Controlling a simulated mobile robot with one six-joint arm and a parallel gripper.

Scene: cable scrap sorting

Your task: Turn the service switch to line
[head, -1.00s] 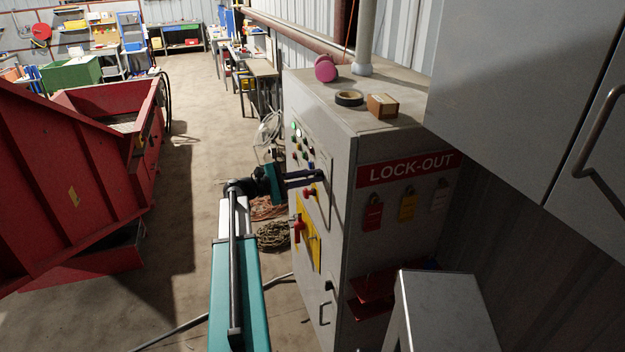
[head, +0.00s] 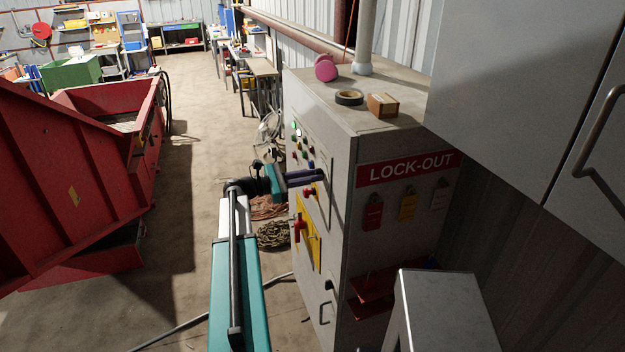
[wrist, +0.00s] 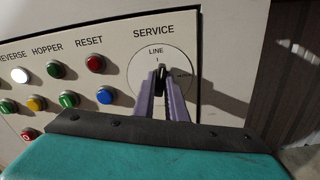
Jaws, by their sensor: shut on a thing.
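The service switch (wrist: 138,66) is a round pale plate on the panel under the word SERVICE, with LINE marked at its top. Its black knob (wrist: 160,78) stands about upright, its upper end close below the LINE mark. My gripper (wrist: 161,88) is shut on the knob, one purple finger on each side. The fingers and the teal gripper body hide the lower part of the plate, so any lower label cannot be read. In the head view my gripper (head: 320,175) reaches the cabinet's front from the left, and the switch is hidden there.
Coloured buttons (wrist: 68,98) sit left of the switch. On the cabinet (head: 345,200), a red handle (head: 299,228) on a yellow plate is below my gripper. A red skip (head: 65,185) stands at left. Floor between is mostly clear, with coiled cable (head: 273,236) near the cabinet.

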